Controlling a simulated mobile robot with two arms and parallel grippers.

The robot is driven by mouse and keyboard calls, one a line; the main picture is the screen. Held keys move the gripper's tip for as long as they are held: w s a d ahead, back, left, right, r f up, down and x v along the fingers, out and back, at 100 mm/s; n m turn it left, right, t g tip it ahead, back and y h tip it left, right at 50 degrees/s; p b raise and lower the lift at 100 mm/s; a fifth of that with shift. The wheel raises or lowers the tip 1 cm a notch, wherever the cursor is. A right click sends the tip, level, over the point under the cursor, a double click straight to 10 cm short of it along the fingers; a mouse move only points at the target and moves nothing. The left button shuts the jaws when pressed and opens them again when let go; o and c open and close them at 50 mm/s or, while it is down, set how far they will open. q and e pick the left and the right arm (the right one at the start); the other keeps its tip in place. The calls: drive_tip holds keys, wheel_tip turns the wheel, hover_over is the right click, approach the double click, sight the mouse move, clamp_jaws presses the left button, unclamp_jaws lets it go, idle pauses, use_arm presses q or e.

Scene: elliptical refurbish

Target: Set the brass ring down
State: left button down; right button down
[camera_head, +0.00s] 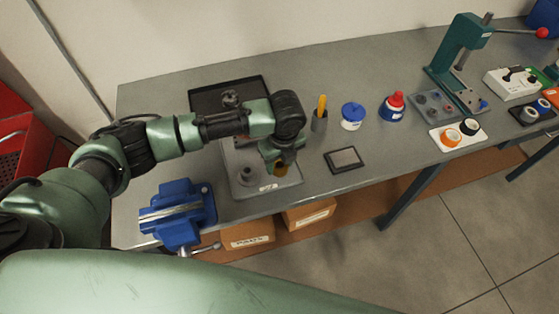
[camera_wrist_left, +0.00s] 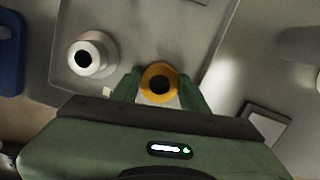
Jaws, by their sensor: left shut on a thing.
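The brass ring (camera_wrist_left: 159,79) is between the fingertips of my left gripper (camera_wrist_left: 157,88), which is shut on it. In the head view my left gripper (camera_head: 281,165) points down over the right part of a grey tray (camera_head: 262,189), and the ring (camera_head: 281,170) shows just at its tips. In the wrist view the tray (camera_wrist_left: 110,25) lies under the ring; I cannot tell whether they touch. A grey stepped post (camera_head: 247,175) stands on the tray left of the ring; it also shows in the wrist view (camera_wrist_left: 92,55). My right gripper is not in view.
A blue vise (camera_head: 180,212) stands left of the tray. A dark tray (camera_head: 205,97) lies behind. A flat dark-framed pad (camera_head: 344,160) lies to the right, with a cup (camera_head: 319,122), blue-lidded jar (camera_head: 352,116) and red-capped bottle (camera_head: 392,107) beyond. The bench's front edge is close.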

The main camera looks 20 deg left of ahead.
sight(282, 169)
use_arm(q)
drive_tip(key=shift+f, duration=0.15)
drive_tip(key=c, duration=0.7)
unclamp_jaws()
drive_tip(key=shift+c, duration=0.2)
wheel_tip(282, 169, up, 12)
drive_tip(key=s+d+b, duration=0.1)
drive_tip(key=b, duration=0.1)
drive_tip(key=shift+d, duration=0.1)
